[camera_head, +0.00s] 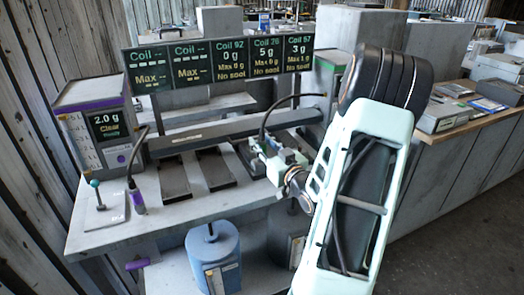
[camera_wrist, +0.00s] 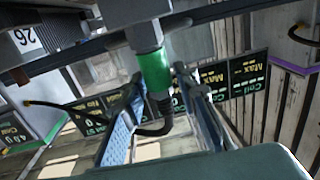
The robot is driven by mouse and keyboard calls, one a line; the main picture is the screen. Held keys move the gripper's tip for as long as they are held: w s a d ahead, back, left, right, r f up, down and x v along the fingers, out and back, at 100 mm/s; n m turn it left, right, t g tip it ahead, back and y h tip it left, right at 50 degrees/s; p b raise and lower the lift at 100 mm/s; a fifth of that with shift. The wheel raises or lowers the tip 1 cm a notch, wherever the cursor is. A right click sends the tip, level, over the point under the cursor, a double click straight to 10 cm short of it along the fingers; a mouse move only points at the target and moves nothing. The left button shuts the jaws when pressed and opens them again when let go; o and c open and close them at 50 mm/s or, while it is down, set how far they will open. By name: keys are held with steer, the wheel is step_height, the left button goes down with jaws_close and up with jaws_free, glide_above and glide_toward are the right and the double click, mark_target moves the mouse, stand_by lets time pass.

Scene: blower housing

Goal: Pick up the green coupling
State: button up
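The green coupling (camera_wrist: 153,70) hangs below a grey block in the wrist view, with a dark hose curving from its lower end. My gripper (camera_wrist: 160,90) is open, its fingertips on either side of the coupling's lower part. A gap shows between the fingers; whether either tip touches the coupling cannot be told. In the head view my gripper (camera_head: 272,155) is over the right part of the bench, by a black hose (camera_head: 268,122). The green coupling cannot be made out there.
A row of coil displays (camera_head: 220,62) stands behind the bench (camera_head: 195,212). A 2.0 g display unit (camera_head: 100,125) and a purple-ended hose (camera_head: 137,198) are at the left. A grey beam (camera_head: 220,133) crosses the bench. A blue canister (camera_head: 213,255) stands below.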

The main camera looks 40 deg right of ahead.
mark_target(263, 136)
jaws_close()
steer(key=shift+r, duration=0.5)
step_height(263, 136, up, 2)
steer(key=shift+r, duration=0.1)
steer(key=s+a+r+p, duration=0.1)
steer(key=s+a+r, duration=0.3)
steer(key=s+r, duration=0.5)
steer(key=s, duration=0.4)
steer(key=shift+s+r, duration=0.2)
steer(key=shift+r, duration=0.2)
